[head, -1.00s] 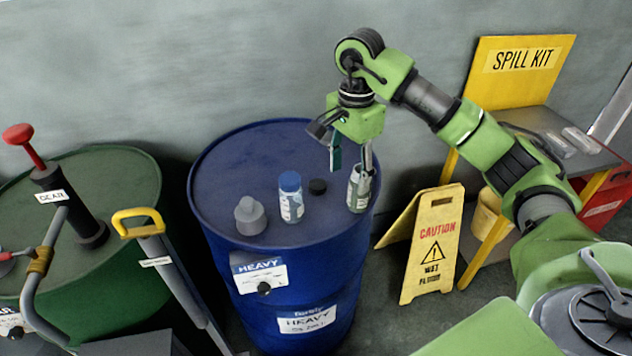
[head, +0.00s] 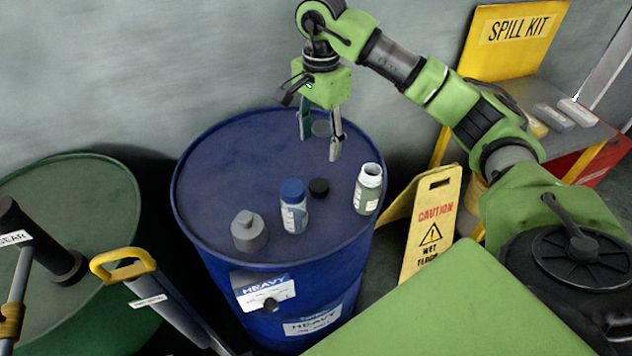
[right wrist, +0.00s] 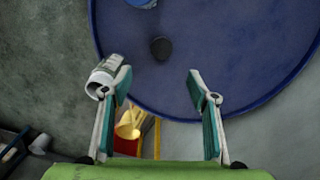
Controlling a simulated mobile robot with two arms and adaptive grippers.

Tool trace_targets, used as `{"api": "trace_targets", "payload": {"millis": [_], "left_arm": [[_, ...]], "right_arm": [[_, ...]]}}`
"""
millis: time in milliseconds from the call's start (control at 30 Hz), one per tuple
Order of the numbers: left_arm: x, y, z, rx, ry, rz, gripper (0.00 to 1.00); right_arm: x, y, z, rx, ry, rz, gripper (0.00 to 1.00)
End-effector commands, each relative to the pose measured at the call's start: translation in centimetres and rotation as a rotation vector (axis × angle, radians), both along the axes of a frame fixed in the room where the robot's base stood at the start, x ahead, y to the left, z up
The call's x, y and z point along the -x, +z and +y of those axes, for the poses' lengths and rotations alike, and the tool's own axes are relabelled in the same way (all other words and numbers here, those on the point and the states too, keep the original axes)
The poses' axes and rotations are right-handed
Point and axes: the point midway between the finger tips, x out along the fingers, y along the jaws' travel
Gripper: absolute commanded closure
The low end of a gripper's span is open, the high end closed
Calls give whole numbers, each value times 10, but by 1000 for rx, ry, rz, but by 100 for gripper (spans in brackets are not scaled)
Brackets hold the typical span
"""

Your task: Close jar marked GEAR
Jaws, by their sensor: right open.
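An open jar (head: 367,192) with a pale rim and greenish body stands upright near the right edge of the blue drum's top. It also shows in the right wrist view (right wrist: 100,84), by the left finger. I cannot read its mark. A small black cap (head: 319,187) lies on the drum left of it, also in the right wrist view (right wrist: 161,48). A jar with a blue cap (head: 293,212) stands beside the black cap. My right gripper (head: 321,145) is open and empty, above the far part of the drum top. My left gripper is out of view.
The blue drum (head: 225,185), labelled HEAVY, also holds a grey stepped object (head: 249,233). A green drum (head: 85,190) stands left, with a dark pump marked GEAR (head: 45,250) in front. A yellow caution sign (head: 432,225) and spill kit shelf (head: 515,45) stand right.

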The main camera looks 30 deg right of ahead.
Motion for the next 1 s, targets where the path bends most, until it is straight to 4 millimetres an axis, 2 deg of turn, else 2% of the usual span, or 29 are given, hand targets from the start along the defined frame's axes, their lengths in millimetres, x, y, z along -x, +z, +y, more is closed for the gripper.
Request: {"api": "trace_targets", "payload": {"millis": [100,233,367,500,600,733,1000], "left_arm": [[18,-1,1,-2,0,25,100],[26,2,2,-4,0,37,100],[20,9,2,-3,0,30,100],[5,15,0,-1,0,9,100],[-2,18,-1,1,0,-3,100],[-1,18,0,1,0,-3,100],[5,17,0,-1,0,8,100]], "right_arm": [[0,-1,0,0,0,1,46],[1,-14,0,0,0,4,46],[1,-40,0,0,-1,6,46],[1,-66,0,0,0,5,46],[0,-79,0,-1,0,3,46],[0,-86,0,0,0,1,46],[-1,-86,0,0,0,0,46]]}}
